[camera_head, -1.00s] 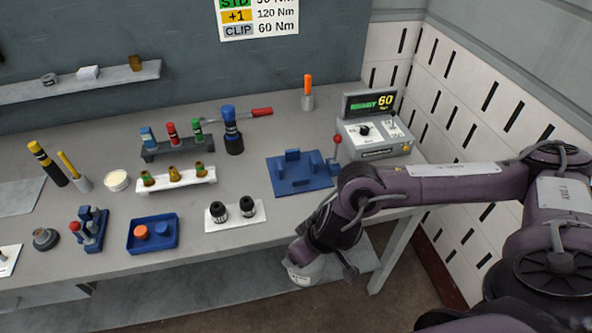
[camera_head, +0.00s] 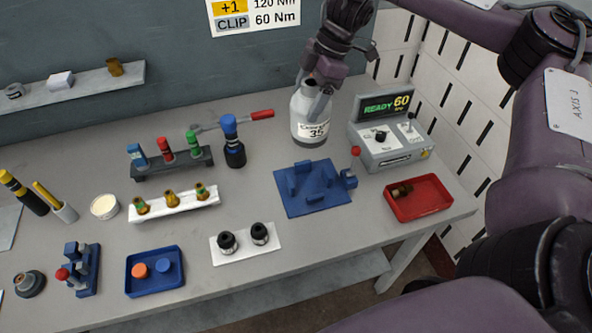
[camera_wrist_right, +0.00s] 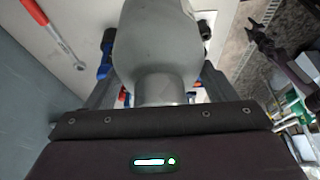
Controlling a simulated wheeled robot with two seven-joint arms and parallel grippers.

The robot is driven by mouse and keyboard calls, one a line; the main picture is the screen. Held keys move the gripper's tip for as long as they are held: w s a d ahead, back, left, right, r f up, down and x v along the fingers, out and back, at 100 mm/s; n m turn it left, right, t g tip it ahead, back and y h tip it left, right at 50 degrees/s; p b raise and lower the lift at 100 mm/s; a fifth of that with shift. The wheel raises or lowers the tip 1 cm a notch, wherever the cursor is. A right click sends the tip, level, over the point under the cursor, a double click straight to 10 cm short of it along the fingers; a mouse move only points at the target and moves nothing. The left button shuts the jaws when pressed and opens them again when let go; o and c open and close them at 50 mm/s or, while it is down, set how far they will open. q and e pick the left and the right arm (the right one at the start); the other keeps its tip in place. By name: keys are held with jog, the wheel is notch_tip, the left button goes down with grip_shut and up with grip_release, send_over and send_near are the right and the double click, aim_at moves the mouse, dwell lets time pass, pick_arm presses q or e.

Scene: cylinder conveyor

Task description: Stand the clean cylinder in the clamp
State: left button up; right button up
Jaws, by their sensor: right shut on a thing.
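My right gripper (camera_head: 318,85) is shut on the neck of a white-grey cylinder (camera_head: 303,108) with a dark base band and a label reading 35. The cylinder hangs nearly upright and appears just behind the blue clamp in the head view; its height above the bench is hard to judge. Its rounded shoulder (camera_wrist_right: 155,45) fills the middle of the right wrist view. The blue clamp (camera_head: 325,200) lies on the bench, its upright blocks empty, with a red-knobbed lever (camera_head: 355,151) at its right. A dark arm at the wrist view's right edge seems to be my left; its jaws are unclear.
A grey READY 60 device (camera_head: 390,153) stands right of the clamp, with a red tray (camera_head: 425,204) holding a brownish fitting in front. A white plate (camera_head: 245,258) with two black parts lies front left. A blue-topped bottle (camera_head: 234,150) and red-handled tool (camera_head: 262,115) are left.

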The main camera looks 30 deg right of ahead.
aim_at(310, 130)
jog(key=shift+w+f+b, duration=0.15)
jog(key=shift+f+b, duration=0.25)
jog(key=shift+f, duration=0.3)
jog(key=f, duration=0.1)
jog(key=s+f+b, duration=0.1)
jog(key=f, duration=0.1)
jog(key=shift+s+f+b, duration=0.15)
jog(key=shift+s+b, duration=0.15)
jog(key=shift+s, duration=0.05)
notch_tip(310, 130, down, 4)
jog(key=shift+d+b, duration=0.1)
jog(key=shift+b, duration=0.65)
jog(key=f, duration=0.1)
jog(key=w+f, duration=0.1)
jog(key=f, duration=0.1)
jog(key=shift+f+b, duration=0.2)
jog(key=shift+b, duration=0.2)
pick_arm(q)
jog(key=s+f, duration=0.1)
jog(key=f+p, duration=0.1)
jog(key=f, duration=0.1)
jog(key=shift+s+f, duration=0.15)
jog(key=shift+s, duration=0.25)
pick_arm(e)
notch_tip(310, 130, down, 7)
jog(key=shift+s, duration=0.15)
